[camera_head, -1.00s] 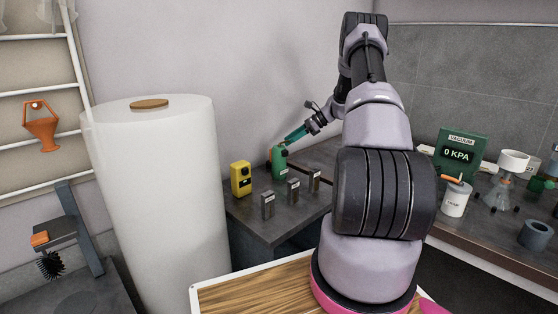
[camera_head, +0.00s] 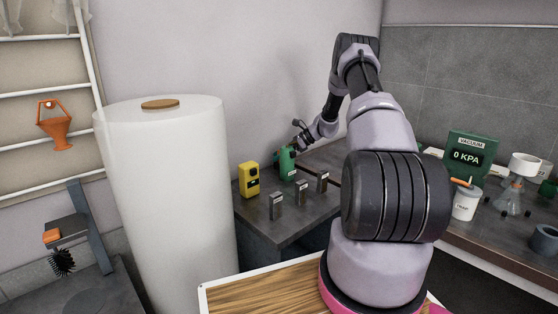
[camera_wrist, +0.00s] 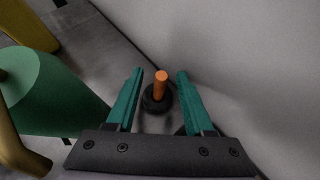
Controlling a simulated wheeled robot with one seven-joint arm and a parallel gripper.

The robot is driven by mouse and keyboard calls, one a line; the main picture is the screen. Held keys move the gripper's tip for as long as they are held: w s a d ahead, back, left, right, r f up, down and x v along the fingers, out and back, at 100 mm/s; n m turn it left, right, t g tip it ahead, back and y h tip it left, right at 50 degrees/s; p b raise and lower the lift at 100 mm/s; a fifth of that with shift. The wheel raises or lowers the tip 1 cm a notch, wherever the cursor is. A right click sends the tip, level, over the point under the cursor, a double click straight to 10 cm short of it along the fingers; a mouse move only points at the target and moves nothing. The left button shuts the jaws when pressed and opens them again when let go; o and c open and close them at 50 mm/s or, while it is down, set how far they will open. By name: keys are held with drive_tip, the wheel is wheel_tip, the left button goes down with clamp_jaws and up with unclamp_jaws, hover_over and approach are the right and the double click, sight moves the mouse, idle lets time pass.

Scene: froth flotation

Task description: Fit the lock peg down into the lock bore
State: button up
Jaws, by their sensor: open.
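An orange peg (camera_wrist: 161,84) stands upright in a round black base or collar (camera_wrist: 157,100) in the wrist view. I take it for the lock peg. My gripper (camera_wrist: 160,73) is open, with one teal finger on either side of the peg and a gap showing on both sides. In the head view the gripper's fingers are hidden behind the green device (camera_head: 287,164). That green body also fills the left of the wrist view (camera_wrist: 42,100). I cannot make out the lock bore for certain in either view.
A yellow device (camera_head: 248,180) stands left of the green one, with several small grey labelled blocks (camera_head: 276,206) in front on the dark bench (camera_head: 282,232). A wall rises close to the gripper's right in the wrist view. A large white roll (camera_head: 165,200) stands at left.

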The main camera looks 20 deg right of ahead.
clamp_jaws()
idle(0.3)
